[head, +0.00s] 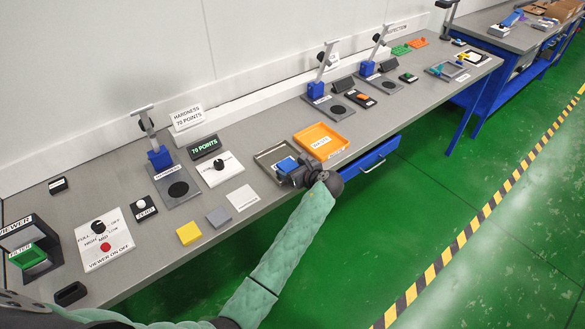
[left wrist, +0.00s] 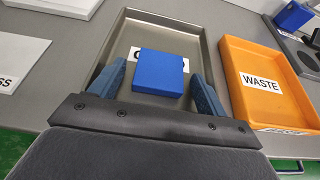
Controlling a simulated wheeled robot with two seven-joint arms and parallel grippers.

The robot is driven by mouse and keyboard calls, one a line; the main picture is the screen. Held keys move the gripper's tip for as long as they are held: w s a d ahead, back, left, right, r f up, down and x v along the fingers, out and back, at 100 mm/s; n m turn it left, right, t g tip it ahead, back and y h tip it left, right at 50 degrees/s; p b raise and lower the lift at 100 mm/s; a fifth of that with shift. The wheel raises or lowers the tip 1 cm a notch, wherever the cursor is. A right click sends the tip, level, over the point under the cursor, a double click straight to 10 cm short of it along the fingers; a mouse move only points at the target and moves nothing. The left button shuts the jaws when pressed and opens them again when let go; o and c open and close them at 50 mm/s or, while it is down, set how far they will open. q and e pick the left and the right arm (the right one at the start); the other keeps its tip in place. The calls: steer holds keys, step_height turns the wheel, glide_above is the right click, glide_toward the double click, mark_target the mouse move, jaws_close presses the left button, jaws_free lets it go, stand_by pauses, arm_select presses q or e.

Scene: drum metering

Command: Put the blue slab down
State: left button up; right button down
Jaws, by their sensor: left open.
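The blue slab (head: 286,163) lies in the grey metal tray (head: 262,161), in front of the bench's middle. In the left wrist view the slab (left wrist: 160,72) rests on the tray floor, partly over a white label whose text it mostly hides. The tray (left wrist: 120,32) surrounds it with its raised rim. My left gripper (left wrist: 157,80) is open, with one blue finger on each side of the slab and a visible gap at each side. In the head view the left gripper (head: 293,173) is over the tray's front edge. My right gripper is not in view.
An orange tray (head: 320,139) labelled WASTE stands just right of the grey tray. A white labelled plate (head: 243,198), a grey block (head: 218,217) and a yellow block (head: 189,233) lie to the left. A blue drawer (head: 366,157) sticks out below the bench.

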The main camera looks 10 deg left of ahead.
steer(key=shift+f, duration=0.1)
